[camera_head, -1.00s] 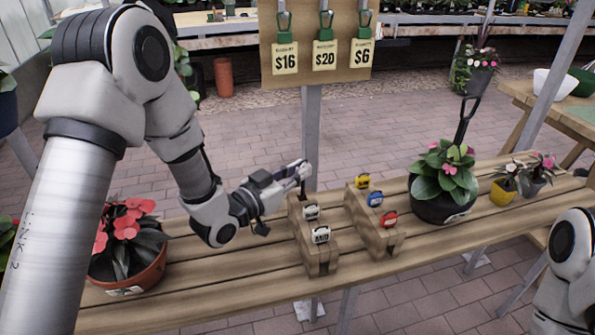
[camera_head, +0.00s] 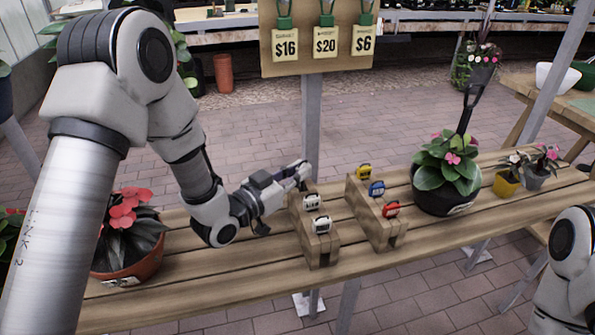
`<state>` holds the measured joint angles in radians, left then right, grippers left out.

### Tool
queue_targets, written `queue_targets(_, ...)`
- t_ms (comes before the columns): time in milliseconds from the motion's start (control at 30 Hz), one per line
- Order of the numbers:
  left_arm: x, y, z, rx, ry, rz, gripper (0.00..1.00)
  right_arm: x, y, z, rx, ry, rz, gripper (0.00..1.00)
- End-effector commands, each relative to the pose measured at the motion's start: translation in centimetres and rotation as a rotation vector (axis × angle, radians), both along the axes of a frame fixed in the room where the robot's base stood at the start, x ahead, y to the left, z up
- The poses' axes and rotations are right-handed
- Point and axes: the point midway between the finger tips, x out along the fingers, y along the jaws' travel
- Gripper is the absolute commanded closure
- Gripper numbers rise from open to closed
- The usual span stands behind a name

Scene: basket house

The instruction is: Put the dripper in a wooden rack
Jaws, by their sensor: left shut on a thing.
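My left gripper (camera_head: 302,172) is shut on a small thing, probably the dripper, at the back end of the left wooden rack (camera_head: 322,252). The held thing is mostly hidden by the fingers, and I cannot tell whether it sits in the rack. Two white and black drippers, one farther back (camera_head: 312,202) and one at the front (camera_head: 322,225), sit in this rack. The right wooden rack (camera_head: 385,236) beside it holds a yellow dripper (camera_head: 364,172), a blue one (camera_head: 376,188) and a red one (camera_head: 391,210). My right gripper is out of view.
Both racks stand on a slatted wooden table (camera_head: 230,285). A potted red-flowered plant (camera_head: 130,255) stands at the left, and a black pot with pink flowers (camera_head: 445,195) at the right. A price board (camera_head: 318,45) on a grey post rises behind the racks.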

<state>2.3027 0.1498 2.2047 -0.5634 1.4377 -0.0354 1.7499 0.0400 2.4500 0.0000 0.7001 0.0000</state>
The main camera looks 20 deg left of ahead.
Motion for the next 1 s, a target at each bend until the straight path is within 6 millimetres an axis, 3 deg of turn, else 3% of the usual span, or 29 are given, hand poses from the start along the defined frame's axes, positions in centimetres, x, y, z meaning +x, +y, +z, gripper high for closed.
queue_targets(533,0.0,0.0,-2.8,0.0,0.001,0.0,1.0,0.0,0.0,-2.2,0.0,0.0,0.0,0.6)
queue_targets(833,0.0,0.0,-2.9,0.0,0.0,0.0,1.0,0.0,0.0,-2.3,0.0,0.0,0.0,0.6)
queue_targets(867,0.0,0.0,-2.9,0.0,0.0,0.0,0.8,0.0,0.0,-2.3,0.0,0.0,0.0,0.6)
queue_targets(900,0.0,0.0,-2.9,0.0,0.0,0.0,0.65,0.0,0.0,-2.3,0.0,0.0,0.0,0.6)
queue_targets(933,0.0,0.0,-2.9,0.0,0.0,0.0,0.57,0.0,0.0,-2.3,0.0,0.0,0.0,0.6)
queue_targets(1000,0.0,0.0,-2.9,0.0,0.0,0.0,0.57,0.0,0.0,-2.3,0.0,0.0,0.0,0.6)
